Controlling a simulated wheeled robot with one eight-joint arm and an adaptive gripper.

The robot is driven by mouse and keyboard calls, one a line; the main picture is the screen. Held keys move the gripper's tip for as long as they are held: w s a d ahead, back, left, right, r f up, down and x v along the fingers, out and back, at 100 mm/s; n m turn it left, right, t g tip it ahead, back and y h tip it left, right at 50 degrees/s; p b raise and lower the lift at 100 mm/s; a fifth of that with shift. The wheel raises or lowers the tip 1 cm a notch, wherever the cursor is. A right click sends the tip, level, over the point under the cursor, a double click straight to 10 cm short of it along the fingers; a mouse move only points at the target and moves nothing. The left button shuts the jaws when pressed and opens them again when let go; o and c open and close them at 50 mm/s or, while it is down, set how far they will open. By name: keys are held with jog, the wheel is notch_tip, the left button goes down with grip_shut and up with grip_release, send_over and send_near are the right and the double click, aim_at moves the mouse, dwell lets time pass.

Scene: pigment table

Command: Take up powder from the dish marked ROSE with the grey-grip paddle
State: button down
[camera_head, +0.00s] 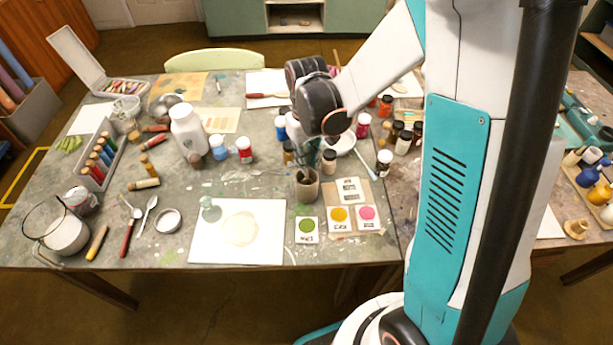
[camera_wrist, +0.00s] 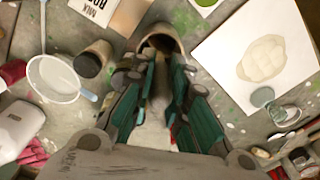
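The pink powder dish (camera_head: 367,213) sits on a white card at the right end of a row of three at the table's front; its lettering is too small to read. A grey-brown cup (camera_head: 306,187) stands behind the row and also shows in the wrist view (camera_wrist: 178,42). My gripper (camera_wrist: 162,68) points down at the cup's mouth with its teal fingers apart. A greyish upright shape lies between the fingers; I cannot tell whether it is the grey-grip paddle's handle or whether the fingers touch it. The paddle is not clearly visible elsewhere.
Yellow (camera_head: 339,214) and green (camera_head: 307,229) powder dishes stand left of the pink one. A white sheet (camera_head: 262,250) with a pale patch lies left of them. Jars, a white bottle (camera_head: 187,133) and a white bowl (camera_head: 341,141) crowd the area behind the cup.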

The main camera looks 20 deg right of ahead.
jog(key=shift+r, duration=0.1)
dwell(0.3)
notch_tip(320, 180, up, 20)
jog(key=p, duration=0.6)
jog(key=c, duration=2.4)
grip_release()
